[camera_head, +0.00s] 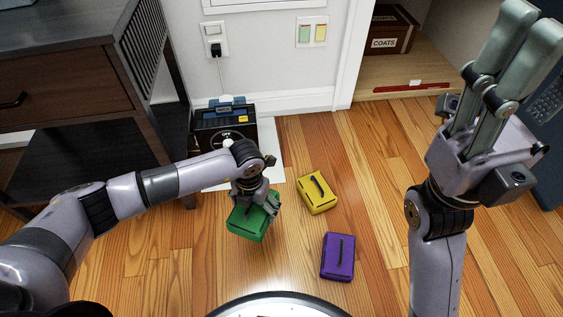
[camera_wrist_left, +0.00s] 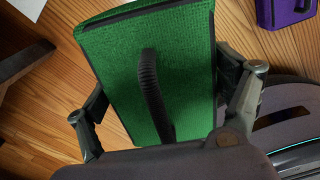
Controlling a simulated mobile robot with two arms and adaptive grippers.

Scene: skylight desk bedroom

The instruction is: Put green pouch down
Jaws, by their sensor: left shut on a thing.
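The green pouch (camera_head: 246,224) is a boxy fabric case with a black handle. My left gripper (camera_head: 252,205) is shut on it, with a finger on each side. In the left wrist view the green pouch (camera_wrist_left: 150,70) fills the middle, its handle facing the camera, and the left gripper (camera_wrist_left: 165,105) grips its sides. Whether its underside touches the floor cannot be told. My right gripper (camera_head: 520,45) is raised at the right, its long fingers pointing up and close together; whether they are shut is unclear.
A yellow pouch (camera_head: 317,192) and a purple pouch (camera_head: 338,257) lie on the wood floor (camera_head: 385,180). A black box (camera_head: 222,125) stands by the wall on a white sheet (camera_head: 268,150). A dark dresser (camera_head: 75,80) is at left. A COATS box (camera_head: 392,30) sits in the closet.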

